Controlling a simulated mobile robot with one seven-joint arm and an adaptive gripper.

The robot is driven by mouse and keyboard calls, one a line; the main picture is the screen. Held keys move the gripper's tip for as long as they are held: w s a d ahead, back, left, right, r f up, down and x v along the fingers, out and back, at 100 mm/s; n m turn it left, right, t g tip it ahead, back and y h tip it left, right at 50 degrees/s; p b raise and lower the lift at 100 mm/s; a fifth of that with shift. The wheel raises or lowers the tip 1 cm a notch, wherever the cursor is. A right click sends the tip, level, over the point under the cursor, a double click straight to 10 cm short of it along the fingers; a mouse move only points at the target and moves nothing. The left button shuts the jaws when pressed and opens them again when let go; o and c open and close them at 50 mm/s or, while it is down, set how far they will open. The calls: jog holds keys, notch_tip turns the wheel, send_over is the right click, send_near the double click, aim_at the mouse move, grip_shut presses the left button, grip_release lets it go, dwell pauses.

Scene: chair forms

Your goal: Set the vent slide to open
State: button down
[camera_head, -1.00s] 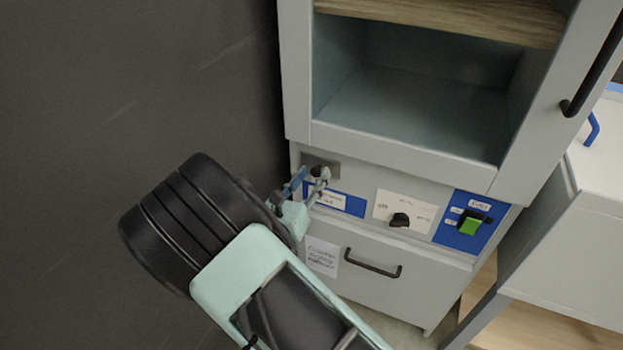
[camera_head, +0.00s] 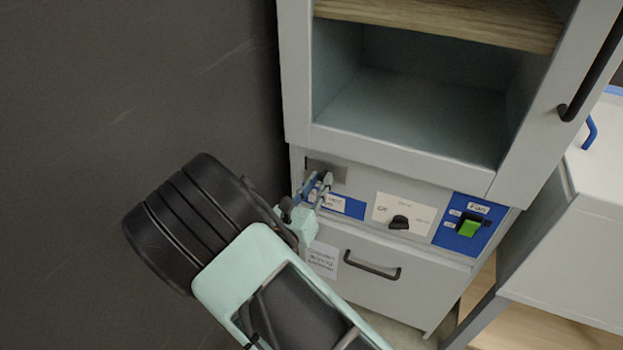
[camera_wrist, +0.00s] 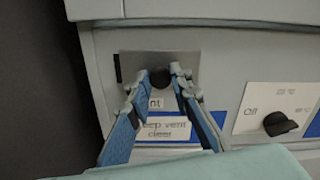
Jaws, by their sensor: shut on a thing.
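The vent slide is a grey metal plate (camera_head: 338,171) with a dark round knob (camera_wrist: 160,77), on the upper left of the cabinet's front panel. In the wrist view the plate (camera_wrist: 185,60) shows a narrow dark opening (camera_wrist: 118,68) at its left edge. My gripper (camera_head: 322,179) is shut on the knob, with one blue-grey finger on each side of it. In the wrist view the gripper (camera_wrist: 157,76) covers part of the blue vent label (camera_wrist: 152,104) below the plate.
A black dial (camera_head: 398,222) and a green fan switch (camera_head: 469,227) sit to the right on the panel. Below is a drawer with a black handle (camera_head: 372,265). An open shelf bay (camera_head: 410,110) is above. A dark wall (camera_head: 130,80) is on the left.

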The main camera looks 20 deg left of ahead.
jog(key=d+p, duration=0.1)
jog(key=d, duration=0.5)
jog(key=shift+s, duration=0.15)
jog(key=shift+d+f, duration=0.1)
jog(key=shift+d, duration=0.45)
jog(key=c, duration=1.7)
grip_release()
jog(key=shift+c, duration=0.2)
jog(key=s, duration=1.2)
jog(key=shift+a, duration=0.25)
